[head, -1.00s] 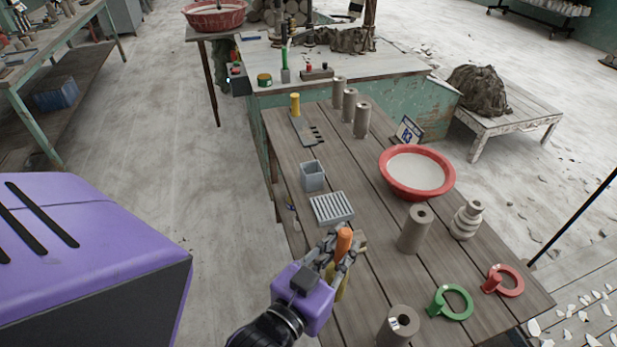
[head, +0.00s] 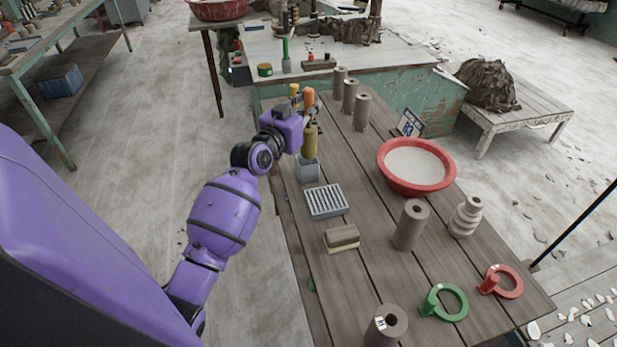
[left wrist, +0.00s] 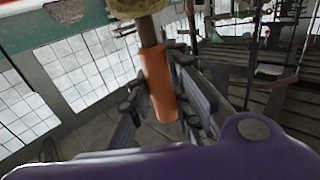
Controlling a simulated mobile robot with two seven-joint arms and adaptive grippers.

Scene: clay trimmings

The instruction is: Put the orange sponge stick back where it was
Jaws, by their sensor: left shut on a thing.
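The orange sponge stick (head: 309,97) is upright, with its orange handle on top and a yellowish sponge (head: 310,140) pointing down. My left gripper (head: 308,108) is shut on the orange handle. In the left wrist view the handle (left wrist: 159,85) lies between the fingers, and part of the sponge (left wrist: 135,7) shows at the top edge. The sponge's lower end is at the mouth of a grey square cup (head: 308,173). I cannot tell whether it is inside the cup or just above it. My right gripper is not in view.
A grey ribbed tray (head: 327,202) and a brown block (head: 341,238) lie nearer on the wooden table. A yellow-handled tool (head: 294,90) is behind my gripper. Clay cylinders (head: 361,113), a red basin (head: 417,187) and green (head: 444,301) and red (head: 501,281) rings stand to the right.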

